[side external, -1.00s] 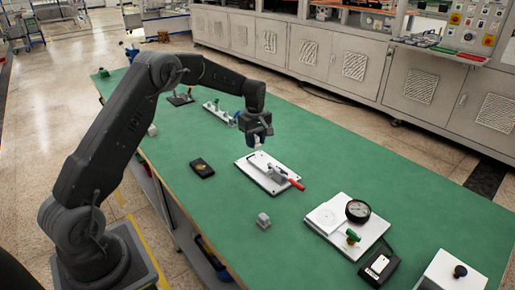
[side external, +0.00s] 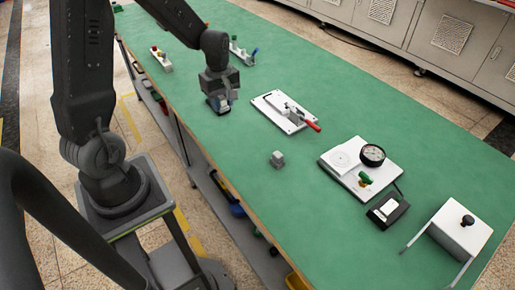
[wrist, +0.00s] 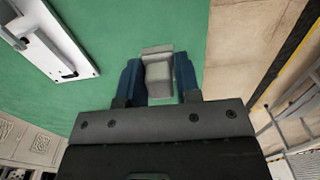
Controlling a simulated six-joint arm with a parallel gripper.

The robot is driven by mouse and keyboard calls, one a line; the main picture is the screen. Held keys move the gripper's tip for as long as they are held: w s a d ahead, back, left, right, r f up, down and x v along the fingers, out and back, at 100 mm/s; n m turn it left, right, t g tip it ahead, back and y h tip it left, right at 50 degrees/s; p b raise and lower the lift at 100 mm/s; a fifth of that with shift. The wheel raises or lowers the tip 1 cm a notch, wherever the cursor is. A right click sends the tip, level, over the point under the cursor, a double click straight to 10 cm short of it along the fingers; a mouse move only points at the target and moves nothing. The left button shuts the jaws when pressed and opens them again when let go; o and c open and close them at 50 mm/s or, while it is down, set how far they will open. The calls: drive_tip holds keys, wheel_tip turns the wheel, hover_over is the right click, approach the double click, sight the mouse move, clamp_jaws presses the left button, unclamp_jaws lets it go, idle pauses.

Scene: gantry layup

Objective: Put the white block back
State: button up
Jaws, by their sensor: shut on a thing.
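My gripper (side external: 218,102) hangs low over the green table, left of the white fixture plate (side external: 270,102). In the wrist view its two blue fingers (wrist: 158,82) are closed on a pale grey-white block (wrist: 158,76), one finger on each side. In the side view the block is mostly hidden by the gripper, so I cannot tell whether it touches the table. The white plate carries a clamp with a red handle (side external: 313,126). Part of the plate shows at upper left in the wrist view (wrist: 52,35).
A small grey block (side external: 277,159) stands loose on the green table (side external: 230,165). A white board with a dial gauge (side external: 372,155), a black device (side external: 388,210) and a white box with a black knob (side external: 462,228) stand to the right. The table's near edge is close to my gripper.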

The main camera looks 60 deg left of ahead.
drive_tip(key=shift+s+d, duration=0.15)
drive_tip(key=shift+s, duration=0.25)
drive_tip(key=shift+d+f, duration=0.3)
drive_tip(key=shift+d, duration=0.05)
hover_over(258, 149)
wheel_tip(258, 149, down, 7)
drive_tip(key=shift+r, duration=0.2)
drive_tip(key=shift+f, duration=2)
drive_tip(key=o, duration=0.9)
drive_tip(key=shift+f, duration=0.1)
